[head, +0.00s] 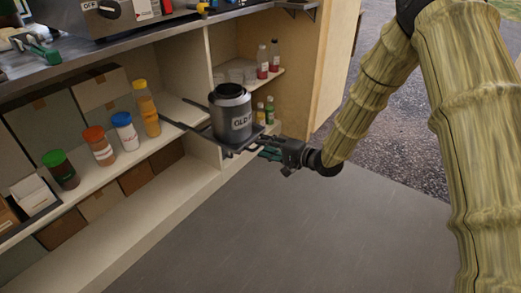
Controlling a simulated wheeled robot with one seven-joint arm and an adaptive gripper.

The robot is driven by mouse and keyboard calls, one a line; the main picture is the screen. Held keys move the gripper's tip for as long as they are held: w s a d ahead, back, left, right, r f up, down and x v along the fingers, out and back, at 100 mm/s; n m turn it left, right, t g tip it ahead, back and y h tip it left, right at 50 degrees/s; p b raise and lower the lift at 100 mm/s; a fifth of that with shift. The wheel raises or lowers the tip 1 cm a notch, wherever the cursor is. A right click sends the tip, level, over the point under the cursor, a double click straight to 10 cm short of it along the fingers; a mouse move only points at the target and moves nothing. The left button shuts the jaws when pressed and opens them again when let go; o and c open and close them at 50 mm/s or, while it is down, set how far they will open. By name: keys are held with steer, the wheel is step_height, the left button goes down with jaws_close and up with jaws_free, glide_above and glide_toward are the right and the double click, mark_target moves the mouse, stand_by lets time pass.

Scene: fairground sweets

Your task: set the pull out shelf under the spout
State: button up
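The pull-out shelf (238,151) is a thin dark tray on two dark rails, standing out from the cabinet's front. A dark grey open-topped can (232,117) with lettering beginning "OLD O" stands upright on it. My gripper (266,152) is at the shelf's outer right edge, with its greenish fingers close to that edge. I cannot tell whether they grip it or only touch it, nor how wide they are. I cannot make out a spout in this view.
The cabinet's lower shelf (100,175) holds several bottles and jars, with cardboard boxes behind. Small bottles and glasses stand in the right compartment. An appliance (115,14) with an "OFF" dial sits on the counter (65,70) above. The grey floor (290,235) in front is clear.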

steer(key=shift+b+x, duration=0.4)
steer(key=shift+x, duration=1.05)
jaws_close()
